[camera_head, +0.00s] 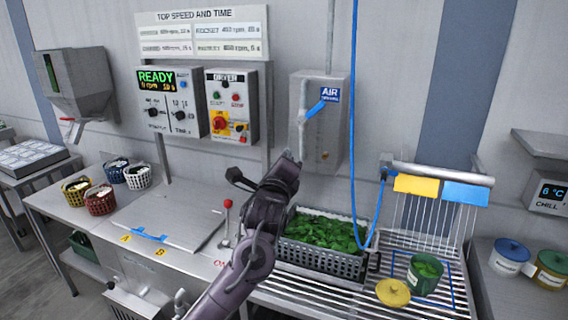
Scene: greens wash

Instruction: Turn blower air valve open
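The air valve is on a grey box (327,140) on the back wall, under a blue AIR label (330,95). Its blue lever (315,109) is tilted, with its right end higher, beside a vertical grey pipe (302,104). My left arm reaches up from the bottom of the view. My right gripper is not in view.
A blue hose (352,120) hangs right of the valve box. A grey crate of greens (321,264) stands below it. A red-knobbed lever (228,204) stands left of my arm. The DRYER panel (231,106) is left of the valve. Wall space around the valve is clear.

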